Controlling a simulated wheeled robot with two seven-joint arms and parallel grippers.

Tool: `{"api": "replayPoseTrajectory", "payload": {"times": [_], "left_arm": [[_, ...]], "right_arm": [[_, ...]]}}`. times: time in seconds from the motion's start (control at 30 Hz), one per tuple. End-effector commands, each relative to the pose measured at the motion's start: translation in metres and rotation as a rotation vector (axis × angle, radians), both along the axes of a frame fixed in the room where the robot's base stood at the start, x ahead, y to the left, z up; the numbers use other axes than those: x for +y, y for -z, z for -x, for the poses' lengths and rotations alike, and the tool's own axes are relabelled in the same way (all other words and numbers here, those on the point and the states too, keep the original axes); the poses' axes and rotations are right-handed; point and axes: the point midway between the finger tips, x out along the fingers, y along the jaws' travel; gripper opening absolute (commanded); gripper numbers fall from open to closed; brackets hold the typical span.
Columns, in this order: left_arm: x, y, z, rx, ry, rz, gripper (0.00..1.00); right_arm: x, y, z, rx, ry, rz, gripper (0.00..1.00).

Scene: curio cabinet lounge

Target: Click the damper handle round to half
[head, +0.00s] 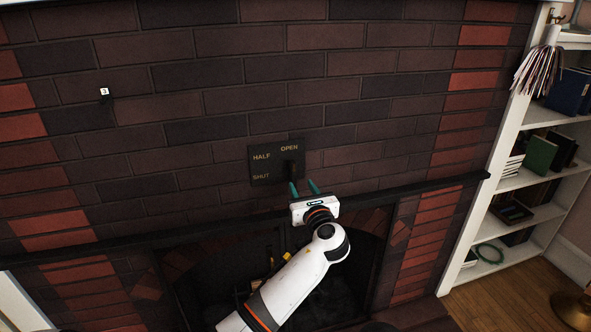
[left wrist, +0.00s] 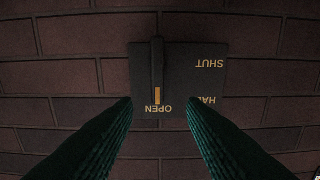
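A dark damper plate (head: 262,168) lettered HALF, OPEN and SHUT is fixed to the brick wall above the fireplace. Its dark handle (head: 292,169) stands at the plate's right side, below OPEN. In the left wrist view the plate (left wrist: 205,82) appears upside down, and the handle (left wrist: 157,65) lines up with an orange mark (left wrist: 157,96) at OPEN. My left gripper (head: 304,187) is just below and right of the handle in the head view. Its green fingers (left wrist: 160,103) are apart with nothing between them; I see no contact with the handle. My right gripper is not in view.
A dark mantel ledge (head: 400,192) runs across the wall below the plate, above the firebox. A small white tag marked 3 (head: 104,91) is on the wall at left. A white bookshelf (head: 470,235) stands at right. The wall around the plate is clear.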

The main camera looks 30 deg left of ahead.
Motion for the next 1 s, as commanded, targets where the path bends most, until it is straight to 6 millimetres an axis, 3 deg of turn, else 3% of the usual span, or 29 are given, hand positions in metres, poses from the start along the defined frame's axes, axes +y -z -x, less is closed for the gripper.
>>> {"api": "replayPoseTrajectory", "payload": {"times": [0.3,0.5,0.9,1.0], "left_arm": [[0.05,0.0,-0.042,0.002,-0.001,0.001,0.38],[0.068,0.001,-0.058,0.001,0.0,0.002,0.38],[0.074,0.001,-0.064,0.0,0.002,0.004,0.38],[0.074,0.001,-0.063,0.0,0.002,0.004,0.25]], "right_arm": [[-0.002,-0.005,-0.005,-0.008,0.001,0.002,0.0],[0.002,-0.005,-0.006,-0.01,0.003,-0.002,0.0],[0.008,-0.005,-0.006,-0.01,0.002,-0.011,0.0],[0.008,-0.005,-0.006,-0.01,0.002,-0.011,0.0]]}}
